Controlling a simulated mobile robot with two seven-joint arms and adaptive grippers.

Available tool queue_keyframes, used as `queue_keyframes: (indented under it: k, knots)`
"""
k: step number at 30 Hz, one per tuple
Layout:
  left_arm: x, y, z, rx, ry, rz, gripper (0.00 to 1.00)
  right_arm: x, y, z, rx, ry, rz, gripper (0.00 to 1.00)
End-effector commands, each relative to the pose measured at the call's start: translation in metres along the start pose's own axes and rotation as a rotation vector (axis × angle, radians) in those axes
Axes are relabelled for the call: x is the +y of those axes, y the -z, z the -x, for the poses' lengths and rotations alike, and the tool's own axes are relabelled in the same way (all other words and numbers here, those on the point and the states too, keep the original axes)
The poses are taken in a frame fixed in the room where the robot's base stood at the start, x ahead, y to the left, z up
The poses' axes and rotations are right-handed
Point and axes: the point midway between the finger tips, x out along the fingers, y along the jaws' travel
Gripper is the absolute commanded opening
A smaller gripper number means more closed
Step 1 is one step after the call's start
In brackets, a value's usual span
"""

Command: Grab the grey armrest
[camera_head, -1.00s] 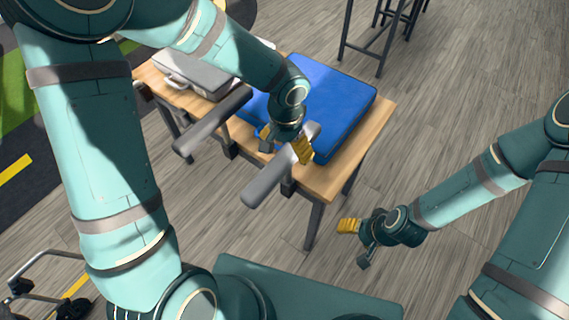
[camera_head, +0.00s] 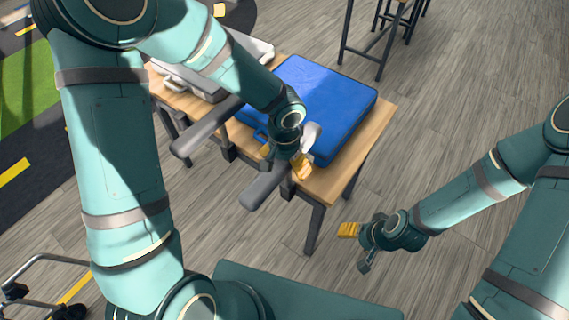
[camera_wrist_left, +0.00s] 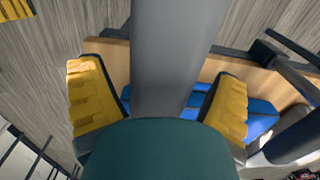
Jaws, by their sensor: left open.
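Two grey armrests stick out at the near side of the wooden table. One (camera_head: 266,186) is at my left gripper (camera_head: 284,163); the other (camera_head: 207,126) is farther left. In the left wrist view, the nearer armrest (camera_wrist_left: 174,55) runs between the two yellow fingers of my left gripper (camera_wrist_left: 157,105), with a gap on each side. The left gripper is open around it, and its palm hides part of the armrest. My right gripper (camera_head: 349,230) hangs over the floor to the right, away from both armrests; its finger opening is unclear.
A blue case (camera_head: 325,95) lies on the wooden table (camera_head: 372,138) just behind the left gripper. A grey case (camera_head: 190,80) lies at the table's left, partly behind my arm. A dark-legged stand (camera_head: 368,50) is at the back. The floor at right is clear.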

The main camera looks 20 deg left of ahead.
Motion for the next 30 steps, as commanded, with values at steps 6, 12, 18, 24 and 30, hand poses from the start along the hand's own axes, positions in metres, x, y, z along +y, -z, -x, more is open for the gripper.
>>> queue_keyframes:
  k: [6,12,18,24,30]
  knots:
    - [-0.0001,0.0000,-0.0022,0.000,0.000,0.000,0.89,0.0012,-0.0003,-0.0030,0.000,0.000,0.000,0.64]
    - [-0.0002,0.0000,-0.0040,0.000,0.000,0.001,0.89,0.0021,-0.0006,-0.0055,0.000,0.000,0.000,0.64]
    - [-0.0001,0.0000,-0.0051,0.000,0.000,0.001,0.89,0.0028,-0.0008,-0.0073,0.000,0.000,0.000,0.64]
    - [-0.0001,0.0000,-0.0047,0.000,0.000,0.000,0.89,0.0027,-0.0008,-0.0070,0.000,0.000,0.000,0.64]
    - [0.0000,0.0000,-0.0047,0.000,0.000,0.000,0.35,0.0027,-0.0007,-0.0070,0.000,0.000,0.000,0.64]
